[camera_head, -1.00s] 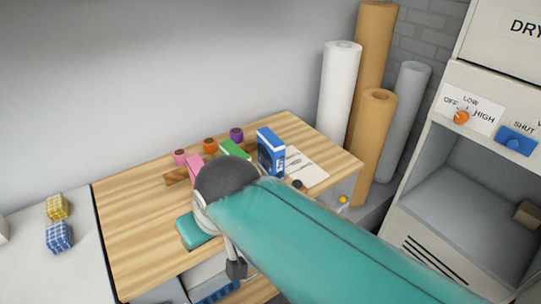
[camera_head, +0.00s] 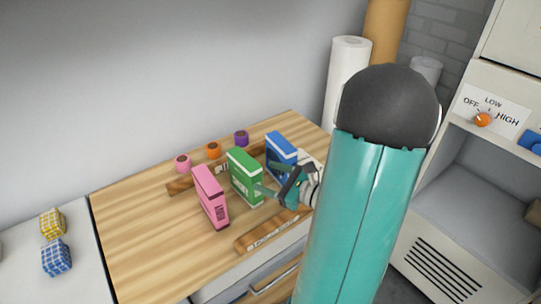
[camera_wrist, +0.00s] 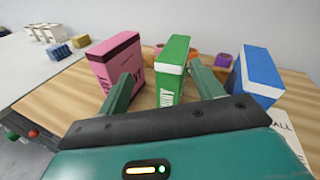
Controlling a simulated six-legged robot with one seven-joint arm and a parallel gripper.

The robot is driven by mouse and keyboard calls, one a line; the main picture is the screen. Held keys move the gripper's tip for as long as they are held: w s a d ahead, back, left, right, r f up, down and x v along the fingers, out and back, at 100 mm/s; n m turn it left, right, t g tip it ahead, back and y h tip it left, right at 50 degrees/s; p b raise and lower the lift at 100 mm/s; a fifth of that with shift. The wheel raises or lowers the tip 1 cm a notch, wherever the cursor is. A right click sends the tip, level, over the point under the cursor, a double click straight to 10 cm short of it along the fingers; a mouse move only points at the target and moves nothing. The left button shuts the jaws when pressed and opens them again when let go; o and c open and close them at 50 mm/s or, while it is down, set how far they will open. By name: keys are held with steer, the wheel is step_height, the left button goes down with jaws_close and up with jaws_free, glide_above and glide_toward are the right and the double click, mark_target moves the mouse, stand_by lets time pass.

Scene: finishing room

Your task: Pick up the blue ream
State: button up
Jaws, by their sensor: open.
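The blue ream (camera_head: 281,147) stands upright at the right end of a row of three on the wooden table, partly hidden by my wrist. In the wrist view it (camera_wrist: 258,72) is on the right, outside my right finger. My gripper (camera_wrist: 162,72) is open, with its fingers pointing at the green ream (camera_wrist: 172,72) in the middle, which shows between them. In the head view my gripper (camera_head: 279,190) is in front of the green ream (camera_head: 244,176). Whether it touches the ream is unclear. The pink ream (camera_head: 210,196) stands at the left.
Pink (camera_head: 183,162), orange (camera_head: 213,150) and purple (camera_head: 241,138) cups stand behind the reams. A wooden strip with lettering (camera_head: 270,232) lies at the table's front. Yellow (camera_head: 52,223) and blue (camera_head: 56,257) checked blocks sit on a white surface at left. The table's left part is clear.

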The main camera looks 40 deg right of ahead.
mark_target(292, 161)
steer(key=s+d+f+m+h, duration=0.1)
steer(key=d+m+h, duration=0.1)
steer(key=d, duration=0.1)
steer(key=s+d+f+m+t+h, duration=0.1)
steer(key=s+d+m+h, duration=0.1)
steer(key=d+h, duration=0.1)
steer(key=s+d+f+m+h, duration=0.1)
steer(key=s+d+m+h, duration=0.1)
steer(key=d+m, duration=0.1)
steer(key=shift+s+d+f, duration=0.1)
steer(key=shift+d+f, duration=0.3)
steer(key=shift+d, duration=0.1)
steer(key=shift+d+f+h, duration=0.15)
steer(key=shift+d+h, duration=0.15)
steer(key=shift+d, duration=0.1)
steer(key=w, duration=0.2)
steer(key=w+d, duration=0.1)
steer(key=w, duration=0.4)
steer(key=shift+d, duration=0.15)
steer(key=shift+w+d+f, duration=0.1)
steer(key=shift+w+d, duration=0.15)
steer(key=shift+w, duration=0.8)
steer(key=shift+w+d+r, duration=0.1)
steer(key=shift+w+d, duration=0.15)
steer(key=shift+w, duration=0.75)
steer(key=shift+w+d+f, duration=0.1)
steer(key=shift+w+d, duration=0.15)
steer(key=shift+w, duration=0.8)
jaws_close()
